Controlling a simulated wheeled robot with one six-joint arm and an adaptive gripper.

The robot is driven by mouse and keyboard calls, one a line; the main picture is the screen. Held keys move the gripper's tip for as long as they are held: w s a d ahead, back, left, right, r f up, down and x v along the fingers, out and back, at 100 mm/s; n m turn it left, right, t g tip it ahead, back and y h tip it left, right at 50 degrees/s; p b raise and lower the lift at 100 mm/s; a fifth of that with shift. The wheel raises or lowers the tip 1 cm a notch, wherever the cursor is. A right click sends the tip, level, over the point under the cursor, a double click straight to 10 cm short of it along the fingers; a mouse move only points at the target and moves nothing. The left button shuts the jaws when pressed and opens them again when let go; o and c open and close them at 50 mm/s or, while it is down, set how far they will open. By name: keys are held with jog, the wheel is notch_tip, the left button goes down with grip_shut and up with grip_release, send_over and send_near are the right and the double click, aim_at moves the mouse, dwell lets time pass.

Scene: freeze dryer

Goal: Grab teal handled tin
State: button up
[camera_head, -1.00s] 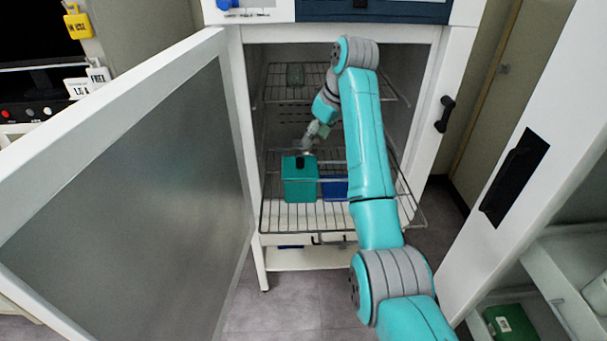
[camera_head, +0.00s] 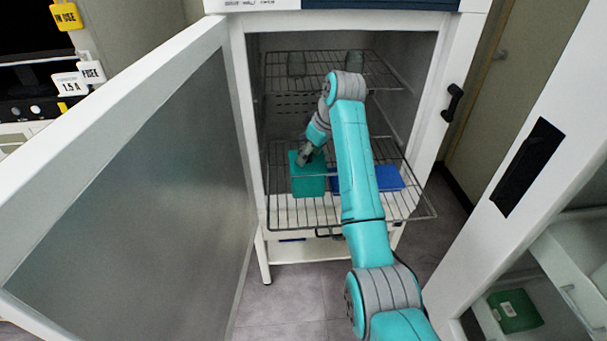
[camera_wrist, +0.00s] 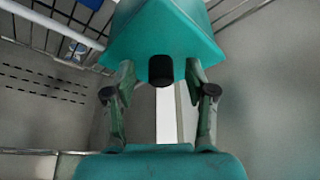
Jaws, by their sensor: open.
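The teal tin (camera_head: 309,184) stands on the wire shelf inside the open cabinet, left of my arm. In the wrist view the teal tin (camera_wrist: 165,38) fills the top centre, with a short black knob-like handle (camera_wrist: 161,70) on the face toward me. My gripper (camera_head: 305,156) is at the tin's upper part in the head view. In the wrist view my gripper's fingers (camera_wrist: 161,80) are spread, one on each side of the black handle, with a gap between them and it. Whether the fingertips touch the tin's face cannot be told.
A blue container (camera_head: 388,178) lies on the same wire shelf (camera_head: 290,212), right of the tin and partly behind my arm. Glass vessels stand on the upper shelf (camera_head: 325,62). The cabinet door (camera_head: 130,190) stands open at left; another white door (camera_head: 520,150) is at right.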

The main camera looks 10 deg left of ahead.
jog(key=shift+a, duration=0.1)
grip_shut()
